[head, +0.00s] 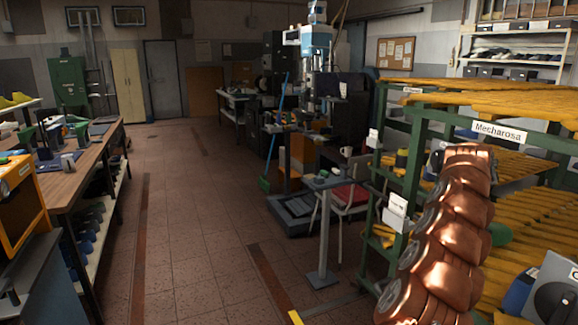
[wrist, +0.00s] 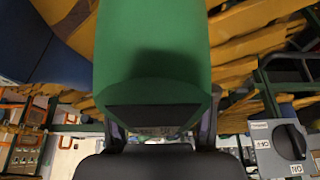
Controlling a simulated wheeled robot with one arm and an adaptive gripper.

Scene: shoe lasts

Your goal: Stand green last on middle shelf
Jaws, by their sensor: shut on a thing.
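The green last (wrist: 152,45) fills the upper middle of the wrist view, its dark end face towards the camera. My gripper (wrist: 160,128) is shut on it, with one dark finger at each side. In the head view a small part of the green last (head: 501,234) shows to the right of my copper-coloured arm, which hides the rest and the gripper. The green-framed rack stands at the right with yellow slatted shelves. Its middle shelf (head: 518,166) lies below the top shelf (head: 470,88). The last is in front of the rack, lower than the middle shelf in the picture.
A grey box with a black knob (head: 555,290) is at the lower right. A small side table (head: 322,182) and a white chair stand left of the rack. A long workbench (head: 70,170) is at the far left. The tiled floor (head: 190,220) between is clear.

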